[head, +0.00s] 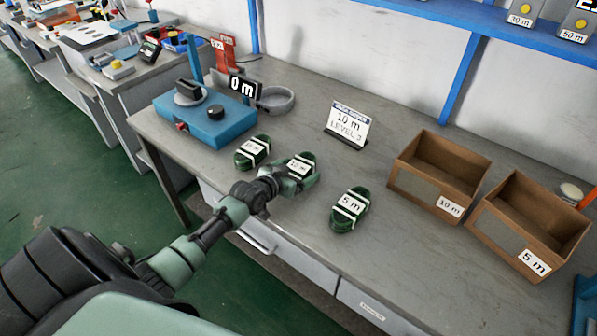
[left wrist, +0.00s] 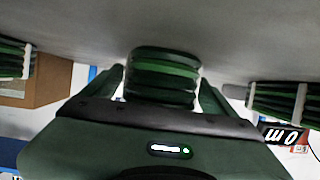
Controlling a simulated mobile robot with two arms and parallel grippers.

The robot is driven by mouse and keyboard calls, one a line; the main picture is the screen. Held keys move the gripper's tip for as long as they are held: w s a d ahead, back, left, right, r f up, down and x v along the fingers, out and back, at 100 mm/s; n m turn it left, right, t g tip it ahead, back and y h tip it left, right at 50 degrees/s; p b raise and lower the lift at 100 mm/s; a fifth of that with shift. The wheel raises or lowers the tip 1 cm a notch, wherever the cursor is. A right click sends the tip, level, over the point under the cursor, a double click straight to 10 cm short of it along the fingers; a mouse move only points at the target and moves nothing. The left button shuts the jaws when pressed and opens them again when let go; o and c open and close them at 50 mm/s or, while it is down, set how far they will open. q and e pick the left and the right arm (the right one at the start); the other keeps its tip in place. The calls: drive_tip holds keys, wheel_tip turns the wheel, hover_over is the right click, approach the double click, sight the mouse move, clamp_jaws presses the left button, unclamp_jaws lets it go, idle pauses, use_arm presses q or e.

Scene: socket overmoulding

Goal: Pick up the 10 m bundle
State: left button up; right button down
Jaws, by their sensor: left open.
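Three dark green cable bundles with white labels lie on the grey bench. The middle bundle (head: 302,165) has a small label that seems to read 10 m. My left gripper (head: 294,178) is at this bundle, reaching it from the front left. In the left wrist view, the picture is upside down, and the bundle (left wrist: 163,72) sits between the two open fingers (left wrist: 160,92). I cannot tell whether the fingers touch it. The left bundle (head: 251,152) has a label hard to read. The right bundle (head: 349,209) reads 5 m. My right gripper is not in view.
Brown boxes labelled 10 m (head: 450,206) and 5 m (head: 533,262) stand at the right. A blue device (head: 205,123) with a 0 m display (head: 244,86) is at the left. Bench around the 5 m bundle is clear.

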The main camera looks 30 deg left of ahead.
use_arm(q)
drive_tip(key=c, duration=1.7)
drive_tip(key=shift+r, duration=0.1)
drive_tip(key=shift+c, duration=0.2)
